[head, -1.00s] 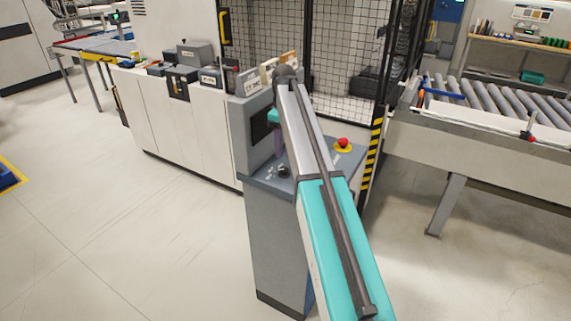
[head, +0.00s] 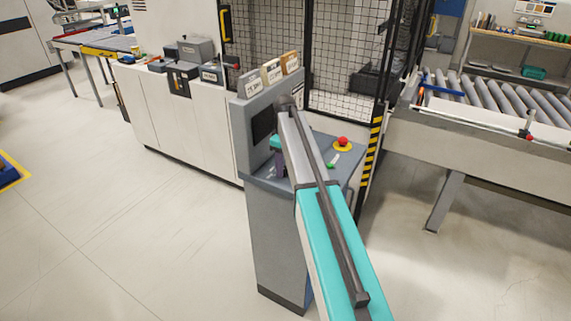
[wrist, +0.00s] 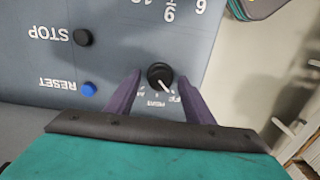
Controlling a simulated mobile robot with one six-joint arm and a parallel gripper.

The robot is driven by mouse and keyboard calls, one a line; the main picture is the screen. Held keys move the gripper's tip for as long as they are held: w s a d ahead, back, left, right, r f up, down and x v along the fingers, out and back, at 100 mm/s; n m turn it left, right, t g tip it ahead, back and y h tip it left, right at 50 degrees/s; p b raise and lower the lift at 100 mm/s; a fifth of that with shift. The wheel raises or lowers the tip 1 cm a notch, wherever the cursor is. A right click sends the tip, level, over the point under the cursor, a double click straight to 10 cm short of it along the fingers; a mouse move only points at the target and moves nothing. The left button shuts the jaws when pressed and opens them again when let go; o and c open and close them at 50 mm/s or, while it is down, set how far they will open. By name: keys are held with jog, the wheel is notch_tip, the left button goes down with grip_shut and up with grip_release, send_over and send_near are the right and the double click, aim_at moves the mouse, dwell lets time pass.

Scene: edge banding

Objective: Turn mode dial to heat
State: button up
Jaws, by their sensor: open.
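The mode dial (wrist: 160,75) is a round black knob with a white pointer mark, set in the grey panel of the control console (head: 275,220). In the wrist view its pointer slants toward the lower right, toward small upside-down labels between the fingers that I cannot read surely. My gripper (wrist: 162,88) is open, with one purple finger on each side of the dial; I cannot tell whether either touches it. In the head view my gripper (head: 280,163) is over the console top, and my arm hides the dial.
A black STOP button (wrist: 83,37) and a blue RESET button (wrist: 89,88) are on the same panel. A red emergency button (head: 343,141) sits on the console's right side. A mesh cage (head: 340,60) stands behind, a roller conveyor (head: 490,95) at right.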

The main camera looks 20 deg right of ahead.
jog(key=shift+c, duration=0.5)
jog(key=c, duration=0.9)
jog(key=shift+c, duration=0.2)
jog(key=shift+f+m+b, duration=0.1)
jog(key=shift+m+b, duration=0.2)
jog(key=shift+m, duration=0.1)
jog(key=m+b, duration=0.2)
jog(key=m, duration=0.2)
jog(key=shift+m+b, duration=0.85)
jog(key=shift+m, duration=1.25)
jog(key=o, duration=1)
